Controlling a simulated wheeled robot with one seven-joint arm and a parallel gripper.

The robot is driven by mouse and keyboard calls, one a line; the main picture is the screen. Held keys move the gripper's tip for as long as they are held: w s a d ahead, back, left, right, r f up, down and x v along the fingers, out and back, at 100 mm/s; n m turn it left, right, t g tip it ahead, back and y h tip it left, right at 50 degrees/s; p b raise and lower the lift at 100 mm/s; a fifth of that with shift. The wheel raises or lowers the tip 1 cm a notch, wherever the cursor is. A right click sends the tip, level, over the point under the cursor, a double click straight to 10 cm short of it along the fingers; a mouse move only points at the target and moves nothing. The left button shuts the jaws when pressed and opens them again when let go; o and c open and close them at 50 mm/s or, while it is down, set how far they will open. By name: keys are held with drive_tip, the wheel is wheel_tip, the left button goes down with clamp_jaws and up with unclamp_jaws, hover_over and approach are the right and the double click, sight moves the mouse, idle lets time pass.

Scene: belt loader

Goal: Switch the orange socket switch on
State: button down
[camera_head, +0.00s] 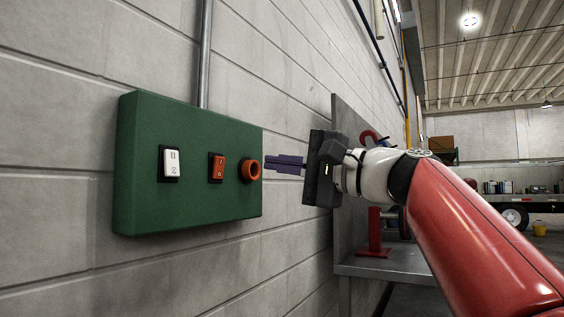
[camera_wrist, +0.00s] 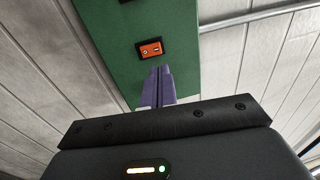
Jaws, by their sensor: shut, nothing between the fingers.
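The orange rocker switch (camera_head: 217,168) sits in a black frame on the front of a green wall box (camera_head: 140,200). In the wrist view the orange switch (camera_wrist: 151,48) shows just beyond my fingertips. A round orange socket or ring (camera_head: 249,169) is to its right in the head view. A white rocker switch (camera_head: 171,162) is to its left. My gripper (camera_head: 268,163) has purple fingers, pressed together and empty. It is to the right of the box in the head view, apart from the orange switch. In the wrist view the fingers (camera_wrist: 158,70) partly hide the box.
The box is fixed to a pale block wall (camera_head: 60,130), with a grey conduit (camera_head: 205,60) rising above it. A metal workbench (camera_head: 390,265) with a red stand (camera_head: 376,235) is behind my arm. The space in front of the box looks clear.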

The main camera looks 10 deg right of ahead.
sight(219, 157)
drive_tip(key=p+x, duration=0.2)
drive_tip(key=x, duration=0.8)
drive_tip(key=shift+w+a+r, duration=0.1)
drive_tip(key=shift+w+a, duration=0.05)
drive_tip(key=shift+a, duration=0.05)
